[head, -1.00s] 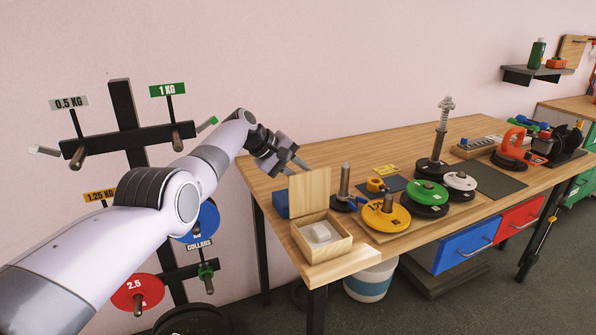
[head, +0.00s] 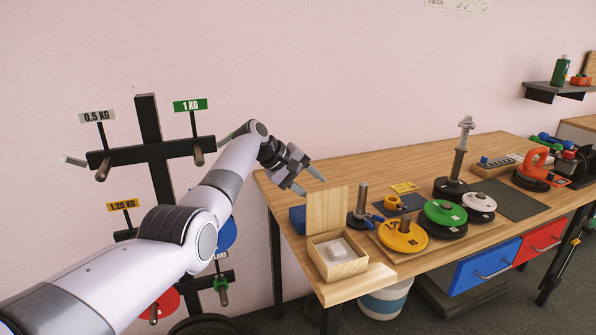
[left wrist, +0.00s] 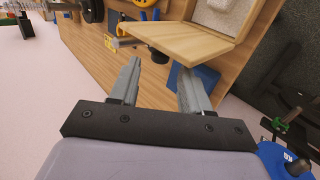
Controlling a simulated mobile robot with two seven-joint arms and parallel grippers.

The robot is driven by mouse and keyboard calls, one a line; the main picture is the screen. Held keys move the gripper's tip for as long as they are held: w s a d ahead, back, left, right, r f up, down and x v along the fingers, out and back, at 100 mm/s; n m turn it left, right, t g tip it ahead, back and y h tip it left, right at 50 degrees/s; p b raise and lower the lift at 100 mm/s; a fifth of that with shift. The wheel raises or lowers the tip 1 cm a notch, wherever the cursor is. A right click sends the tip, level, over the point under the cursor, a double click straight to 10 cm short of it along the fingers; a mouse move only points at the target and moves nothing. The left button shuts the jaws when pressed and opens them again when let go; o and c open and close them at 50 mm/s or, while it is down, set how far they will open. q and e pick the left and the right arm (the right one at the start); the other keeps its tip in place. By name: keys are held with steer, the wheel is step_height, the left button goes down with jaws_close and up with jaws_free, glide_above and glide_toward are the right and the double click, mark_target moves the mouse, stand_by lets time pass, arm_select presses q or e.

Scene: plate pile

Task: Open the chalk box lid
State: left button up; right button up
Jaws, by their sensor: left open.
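The wooden chalk box (head: 338,261) stands at the near left corner of the workbench, with a white block of chalk (head: 338,249) inside. Its lid (head: 327,211) stands upright at the back of the box, so the box is open. My left gripper (head: 311,184) is open and empty, in the air just above and behind the lid. In the left wrist view my left gripper (left wrist: 155,84) has its fingers spread, with the lid (left wrist: 172,42) just beyond them and the box (left wrist: 222,18) behind it. My right gripper is not in view.
A plate rack (head: 152,150) stands at left by the wall.

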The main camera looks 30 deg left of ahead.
arm_select(q)
steer(key=shift+v, duration=2.2)
